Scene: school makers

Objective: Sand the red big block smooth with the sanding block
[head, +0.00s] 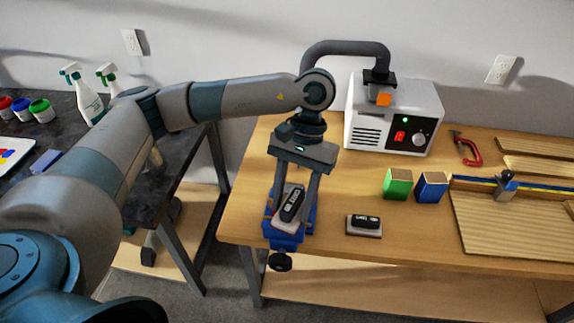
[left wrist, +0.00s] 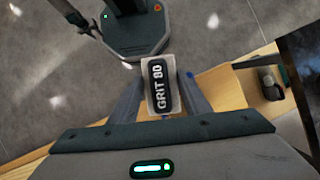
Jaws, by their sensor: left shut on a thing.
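The sanding block (head: 292,205) has a pale base and a black grip. In the left wrist view the sanding block (left wrist: 161,87) shows the label "GRIT 80". My left gripper (head: 294,203) points down and is shut on it, with a finger on each side. The sanding block is over the blue vise (head: 285,241) at the bench's left front edge. The red big block is mostly hidden beneath the sanding block; only a doubtful sliver of red shows at its left. I cannot tell whether they touch. My right gripper is out of view.
A second sanding block (head: 365,229) lies right of the vise. A green block (head: 398,184) and a blue block (head: 431,187) stand behind it. A white machine (head: 394,115) with a hose is at the back. The wooden bench (head: 340,185) is clear between them.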

